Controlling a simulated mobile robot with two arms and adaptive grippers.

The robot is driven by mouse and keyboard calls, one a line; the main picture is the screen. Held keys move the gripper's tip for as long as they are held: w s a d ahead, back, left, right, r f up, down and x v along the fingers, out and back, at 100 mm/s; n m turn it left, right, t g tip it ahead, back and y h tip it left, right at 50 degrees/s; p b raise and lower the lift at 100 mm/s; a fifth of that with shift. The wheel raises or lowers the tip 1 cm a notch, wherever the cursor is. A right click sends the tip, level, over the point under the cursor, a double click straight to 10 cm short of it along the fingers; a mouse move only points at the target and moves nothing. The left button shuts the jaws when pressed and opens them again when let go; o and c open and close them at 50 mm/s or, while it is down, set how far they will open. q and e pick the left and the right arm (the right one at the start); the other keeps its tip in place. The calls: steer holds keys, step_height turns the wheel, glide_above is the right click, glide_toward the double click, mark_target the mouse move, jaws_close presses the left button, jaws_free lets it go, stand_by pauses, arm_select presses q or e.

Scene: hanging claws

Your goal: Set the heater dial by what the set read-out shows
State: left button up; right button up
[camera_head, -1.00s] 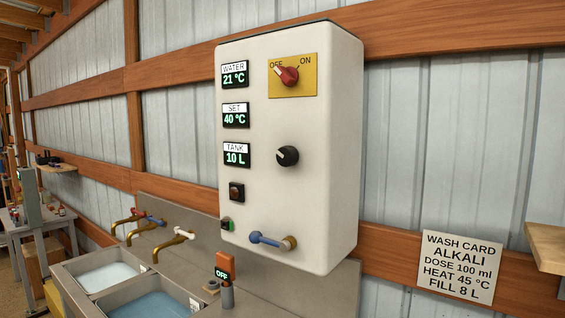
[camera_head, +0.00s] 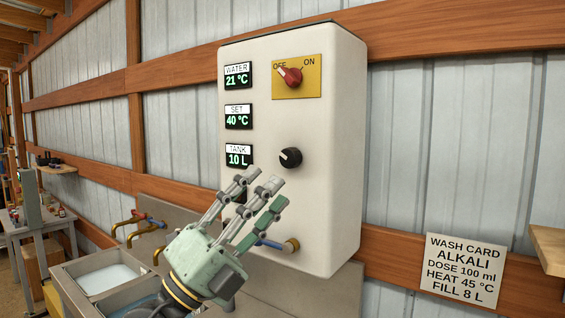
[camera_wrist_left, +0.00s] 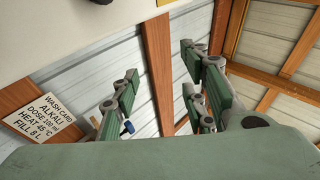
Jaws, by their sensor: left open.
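The heater box (camera_head: 320,130) is white and hangs on the wall. Its black dial (camera_head: 290,158) has a pale pointer mark toward the upper left. The set read-out (camera_head: 238,116) shows 40 °C. The water read-out (camera_head: 237,76) shows 21 °C and the tank read-out (camera_head: 239,156) shows 10 L. The red switch (camera_head: 291,77) on a yellow plate points to OFF. My left gripper (camera_head: 262,190) is open and empty, below and left of the dial, apart from it. It hides the lower buttons. Its fingers also show in the left wrist view (camera_wrist_left: 165,95). My right gripper is not in view.
The wash card (camera_head: 464,268) reads ALKALI, dose 100 ml, heat 45 °C, fill 8 L. A blue-handled valve (camera_head: 291,245) sticks out low on the box. Sinks (camera_head: 105,278) and brass taps (camera_head: 128,225) stand at lower left. A wooden shelf (camera_head: 548,245) juts in at right.

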arm_select(q)
steer(key=w+d+r+m+g+y, duration=0.1)
steer(key=w+d+m+g, duration=0.1)
steer(key=d+m+g, duration=0.15)
steer(key=t+y, duration=0.3)
steer(key=y, duration=0.7)
glide_toward(285, 162)
steer(key=w, duration=0.2)
steer(key=shift+n, duration=0.35)
steer(key=p+x, duration=0.1)
steer(key=x, duration=0.1)
steer(key=p+x, duration=0.1)
steer(key=x, duration=0.1)
steer(key=d+p+x, duration=0.1)
steer(key=x, duration=0.1)
steer(key=shift+d+r+p, duration=0.1)
steer(key=shift+r+p, duration=0.1)
steer(key=shift+p, duration=0.15)
steer(key=shift+w+d+f, duration=0.1)
steer(key=shift+w+d, duration=0.1)
steer(key=shift+w, duration=0.1)
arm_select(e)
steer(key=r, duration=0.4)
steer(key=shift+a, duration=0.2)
arm_select(q)
steer(key=shift+d+f, duration=0.1)
steer(key=c, duration=1)
jaws_close()
